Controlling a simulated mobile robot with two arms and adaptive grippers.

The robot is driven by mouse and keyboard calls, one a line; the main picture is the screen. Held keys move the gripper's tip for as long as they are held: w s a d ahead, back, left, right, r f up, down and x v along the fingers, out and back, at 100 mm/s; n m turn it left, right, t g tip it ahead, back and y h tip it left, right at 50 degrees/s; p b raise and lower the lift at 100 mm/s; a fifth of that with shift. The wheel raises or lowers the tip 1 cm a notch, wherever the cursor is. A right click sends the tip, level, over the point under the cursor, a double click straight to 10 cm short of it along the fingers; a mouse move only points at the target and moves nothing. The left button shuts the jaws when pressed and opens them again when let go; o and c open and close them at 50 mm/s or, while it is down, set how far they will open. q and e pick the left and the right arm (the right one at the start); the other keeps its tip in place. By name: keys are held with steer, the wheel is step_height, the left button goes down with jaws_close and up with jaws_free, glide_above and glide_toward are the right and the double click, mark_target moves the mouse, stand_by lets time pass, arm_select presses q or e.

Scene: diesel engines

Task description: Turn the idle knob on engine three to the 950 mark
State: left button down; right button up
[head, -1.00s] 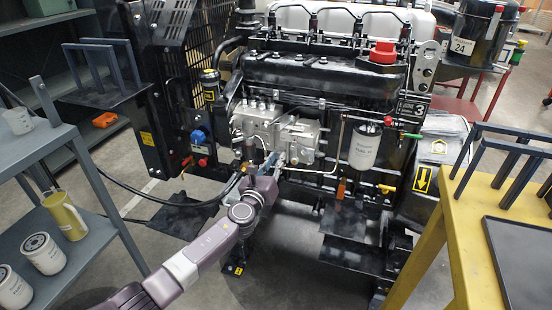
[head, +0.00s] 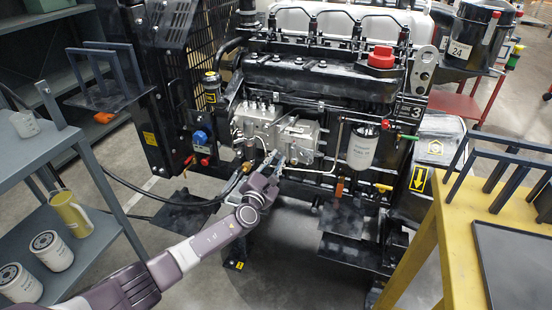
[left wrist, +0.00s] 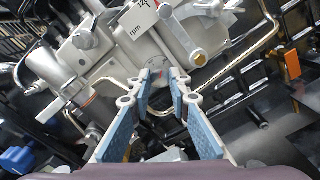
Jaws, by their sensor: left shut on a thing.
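Engine three (head: 330,80) stands ahead, with a "3" plate on its right side. My left gripper (head: 273,158) reaches to the silver pump housing (head: 262,124) on the engine's front. In the left wrist view, the gripper's fingertips (left wrist: 158,78) are close together at the idle knob (left wrist: 157,73), shut on it. The fingers hide most of the knob, and a small red mark shows between them. A white rpm scale plate (left wrist: 138,20) is just above, partly cut off by the frame. The knob's setting cannot be read. My right gripper is not in view.
A blue-capped part (head: 200,137) is left of the pump housing. A white filter (head: 362,148) and pipes are right of it. A grey shelf (head: 70,225) with a jug and filters stands left, a yellow table (head: 470,215) right.

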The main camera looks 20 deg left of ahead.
arm_select(q)
steer(key=shift+f+m, duration=0.1)
steer(key=shift+m, duration=0.4)
steer(key=c, duration=1.8)
jaws_free()
steer(key=s, duration=1.2)
steer(key=shift+a, duration=0.2)
steer(key=shift+c, duration=0.2)
